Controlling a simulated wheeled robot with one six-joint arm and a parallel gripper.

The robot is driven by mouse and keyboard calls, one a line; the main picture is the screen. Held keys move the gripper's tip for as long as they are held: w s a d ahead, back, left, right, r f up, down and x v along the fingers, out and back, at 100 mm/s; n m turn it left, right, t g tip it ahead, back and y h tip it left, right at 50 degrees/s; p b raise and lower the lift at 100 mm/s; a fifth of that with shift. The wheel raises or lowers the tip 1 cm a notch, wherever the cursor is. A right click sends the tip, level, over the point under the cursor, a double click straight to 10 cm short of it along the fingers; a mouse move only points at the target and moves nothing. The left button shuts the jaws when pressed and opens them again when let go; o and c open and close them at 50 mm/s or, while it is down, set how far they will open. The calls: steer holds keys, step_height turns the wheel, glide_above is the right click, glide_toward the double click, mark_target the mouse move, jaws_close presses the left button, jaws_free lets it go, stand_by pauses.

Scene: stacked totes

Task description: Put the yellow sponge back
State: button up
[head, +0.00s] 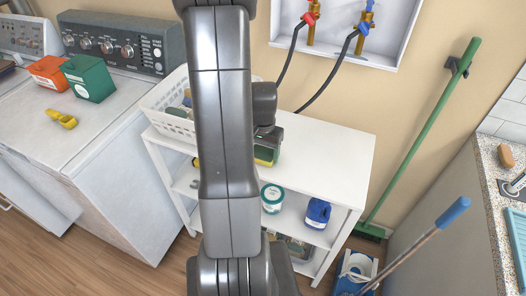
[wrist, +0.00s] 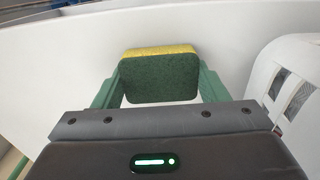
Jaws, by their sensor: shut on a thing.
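The yellow sponge (wrist: 158,78) has a dark green scouring face and a yellow edge. In the wrist view it sits between the two green fingers of my gripper (wrist: 159,86), which is shut on it. In the head view the sponge (head: 264,161) shows beside my arm, over the top of the white shelf unit (head: 330,150). My arm hides part of it. I cannot tell whether it touches the surface.
A white basket (head: 164,122) with several items stands left of my arm on the unit's top; a white slotted wall (wrist: 288,85) shows in the wrist view. Right of the sponge the top is clear.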

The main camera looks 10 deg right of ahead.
mark_target(263, 152)
steer(key=o, duration=1)
steer(key=shift+f, duration=0.1)
step_height(263, 152, up, 12)
steer(key=shift+r, duration=0.2)
steer(key=shift+f, duration=0.1)
step_height(263, 152, down, 13)
steer(key=shift+r, duration=0.1)
steer(key=shift+w+r, duration=0.1)
steer(key=shift+r, duration=1.05)
